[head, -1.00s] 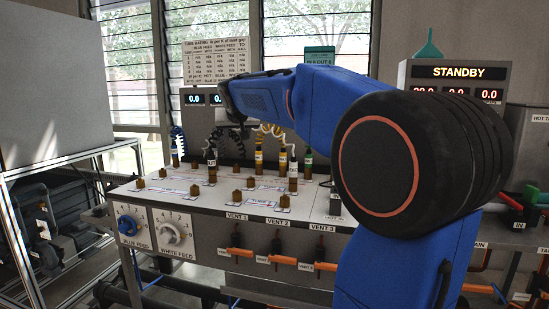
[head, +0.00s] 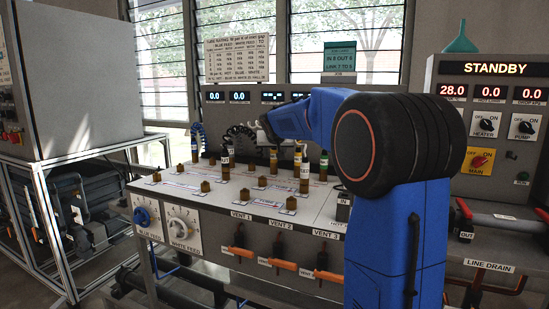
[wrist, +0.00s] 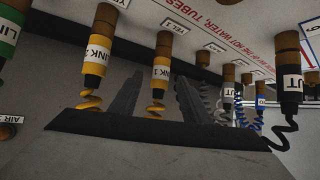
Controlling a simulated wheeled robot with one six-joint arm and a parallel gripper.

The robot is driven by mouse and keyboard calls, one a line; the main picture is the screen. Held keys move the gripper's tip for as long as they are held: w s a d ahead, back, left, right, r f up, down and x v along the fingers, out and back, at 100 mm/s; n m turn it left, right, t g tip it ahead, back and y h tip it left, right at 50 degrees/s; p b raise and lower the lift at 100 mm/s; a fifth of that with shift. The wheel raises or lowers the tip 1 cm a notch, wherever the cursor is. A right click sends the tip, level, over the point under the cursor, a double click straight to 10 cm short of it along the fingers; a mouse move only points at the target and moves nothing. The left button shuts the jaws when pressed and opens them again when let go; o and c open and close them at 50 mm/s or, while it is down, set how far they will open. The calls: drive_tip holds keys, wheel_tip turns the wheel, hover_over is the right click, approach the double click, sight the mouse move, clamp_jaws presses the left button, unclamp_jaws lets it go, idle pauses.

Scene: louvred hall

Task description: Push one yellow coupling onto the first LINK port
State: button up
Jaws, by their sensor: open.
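In the wrist view, one yellow coupling (wrist: 161,72) appears between the finger directions of my gripper (wrist: 155,97), and the other yellow coupling (wrist: 97,55) is left of the fingers. Yellow coiled hoses run from both. My gripper is open and empty. In the head view its fingers are hidden behind the arm. Brown ports (head: 206,187) stand on the bench top (head: 235,203); their labels are too small to read.
A card (head: 340,57) reads roughly IN 8, OUT 6, LINK 7 TO 5. The STANDBY panel (head: 522,150) stands right. Orange vent handles (head: 285,264) line the bench front.

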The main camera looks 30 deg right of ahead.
sight(274, 154)
drive_tip(key=shift+x, duration=2.45)
clamp_jaws()
